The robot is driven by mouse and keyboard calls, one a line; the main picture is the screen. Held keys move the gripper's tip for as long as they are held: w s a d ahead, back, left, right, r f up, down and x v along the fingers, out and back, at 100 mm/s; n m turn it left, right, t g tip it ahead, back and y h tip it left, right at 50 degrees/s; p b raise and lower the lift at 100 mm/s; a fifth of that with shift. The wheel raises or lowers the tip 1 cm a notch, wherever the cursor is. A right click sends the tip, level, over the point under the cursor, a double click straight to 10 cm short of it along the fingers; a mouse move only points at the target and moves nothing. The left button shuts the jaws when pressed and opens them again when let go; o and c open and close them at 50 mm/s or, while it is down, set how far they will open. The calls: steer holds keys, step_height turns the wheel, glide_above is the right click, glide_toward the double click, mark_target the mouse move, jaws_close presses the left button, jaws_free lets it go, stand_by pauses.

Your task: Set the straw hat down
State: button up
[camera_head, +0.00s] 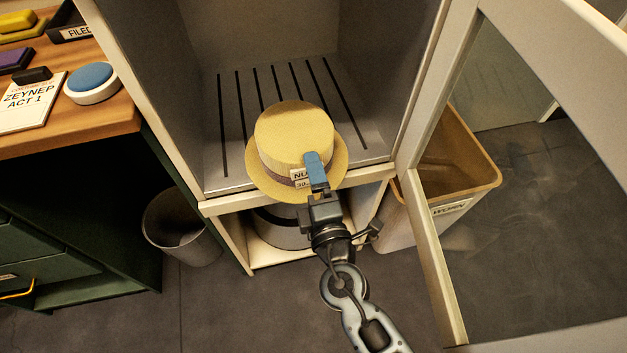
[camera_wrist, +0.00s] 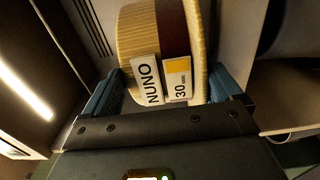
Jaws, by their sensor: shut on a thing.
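The straw hat (camera_head: 293,135) is pale yellow with a flat crown, a round brim and a dark band. It is upright at the front edge of the grey slotted cabinet shelf (camera_head: 235,170), its near brim jutting past the edge. I cannot tell whether it touches the shelf. My gripper (camera_head: 316,172) is shut on the hat's near side, by its labels. In the wrist view the hat (camera_wrist: 150,30) lies between my blue fingers (camera_wrist: 165,95), with labels reading "NUNO" and "30".
An open glass door (camera_head: 530,150) stands at the right, with a tan bin (camera_head: 455,170) behind it. A lower compartment holds a grey round thing (camera_head: 283,228). A desk (camera_head: 100,130) with a blue-topped round object (camera_head: 92,82) is at the left. The shelf behind the hat is clear.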

steer(key=o, duration=1)
steer(key=shift+f, duration=0.1)
